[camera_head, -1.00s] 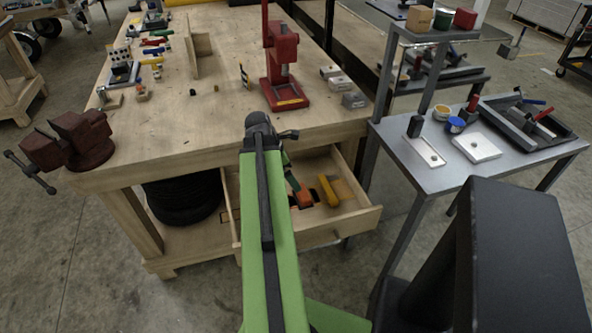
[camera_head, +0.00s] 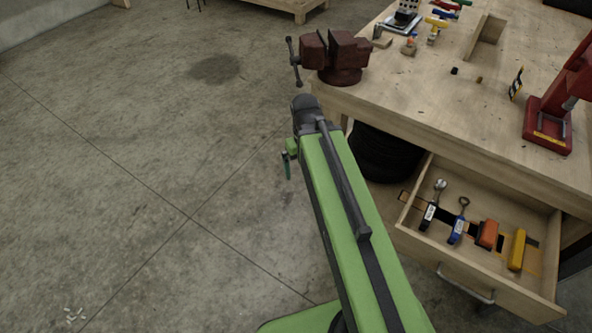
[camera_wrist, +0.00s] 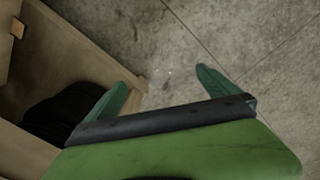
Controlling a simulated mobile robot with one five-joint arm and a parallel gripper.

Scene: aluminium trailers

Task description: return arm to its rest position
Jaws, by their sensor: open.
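My green arm (camera_head: 345,190) reaches forward from the bottom of the head view, to the left of the open drawer. My gripper (camera_head: 288,165) hangs at its far end beside the bench's front left corner, over the floor. In the wrist view my gripper (camera_wrist: 160,86) shows two green fingers spread wide with nothing between them. Bare concrete floor (camera_wrist: 195,45) lies beyond the fingers. The left finger shows in front of the bench's wooden frame (camera_wrist: 85,45); I cannot tell how close they are.
The workbench (camera_head: 450,105) carries a red vise (camera_head: 338,55) near the arm's end and a red press (camera_head: 555,110). Its drawer (camera_head: 470,270) stands open, holding two wrenches, an orange item (camera_head: 487,234) and a yellow item (camera_head: 517,250). Open floor (camera_head: 130,170) lies left.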

